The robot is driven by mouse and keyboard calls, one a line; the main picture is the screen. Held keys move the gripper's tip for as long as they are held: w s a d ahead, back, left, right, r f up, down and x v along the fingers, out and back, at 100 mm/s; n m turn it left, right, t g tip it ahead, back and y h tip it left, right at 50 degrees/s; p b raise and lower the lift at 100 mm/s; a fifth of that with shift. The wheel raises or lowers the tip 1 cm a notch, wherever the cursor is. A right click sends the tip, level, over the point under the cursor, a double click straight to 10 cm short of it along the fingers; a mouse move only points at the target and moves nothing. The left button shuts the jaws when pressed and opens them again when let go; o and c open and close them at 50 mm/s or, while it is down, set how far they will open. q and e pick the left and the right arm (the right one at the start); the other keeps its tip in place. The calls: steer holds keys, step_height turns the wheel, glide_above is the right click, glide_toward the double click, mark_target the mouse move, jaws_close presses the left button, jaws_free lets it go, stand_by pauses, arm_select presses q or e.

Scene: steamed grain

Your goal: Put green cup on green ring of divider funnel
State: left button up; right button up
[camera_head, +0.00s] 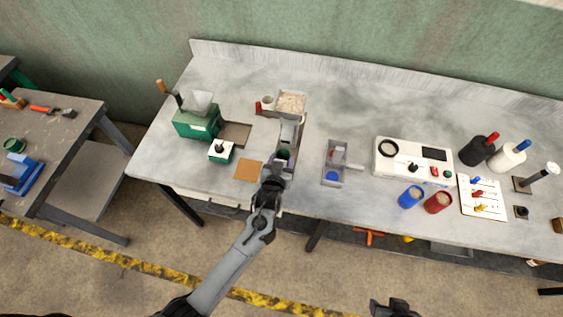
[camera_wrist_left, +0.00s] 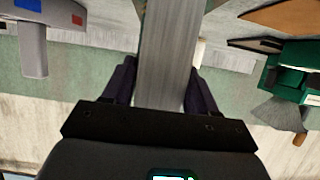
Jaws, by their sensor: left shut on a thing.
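My left gripper (camera_head: 272,180) is at the front edge of the bench, just in front of a grey stand (camera_head: 289,132). In the left wrist view a flat grey piece (camera_wrist_left: 168,50) runs between its two dark fingers, and the gripper is shut on it. A small dark green round thing (camera_head: 283,155), perhaps the green cup, is just beyond the fingertips, partly hidden by them. I cannot tell if the fingers touch it. A grey divided holder (camera_head: 344,165) with a blue and a red patch stands to the right, perhaps the divider funnel. No green ring is clear.
A green machine (camera_head: 196,124) with a hopper and a small green-white box (camera_head: 221,151) stand to the left. An orange-brown square (camera_head: 248,170) lies near the gripper. A white instrument (camera_head: 413,160), blue cup (camera_head: 411,197) and red cup (camera_head: 438,202) stand to the right.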

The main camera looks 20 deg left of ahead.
arm_select(q)
steer(key=shift+f, duration=0.2)
steer(key=shift+f, duration=0.1)
steer(key=o, duration=1)
steer(key=shift+o, duration=0.2)
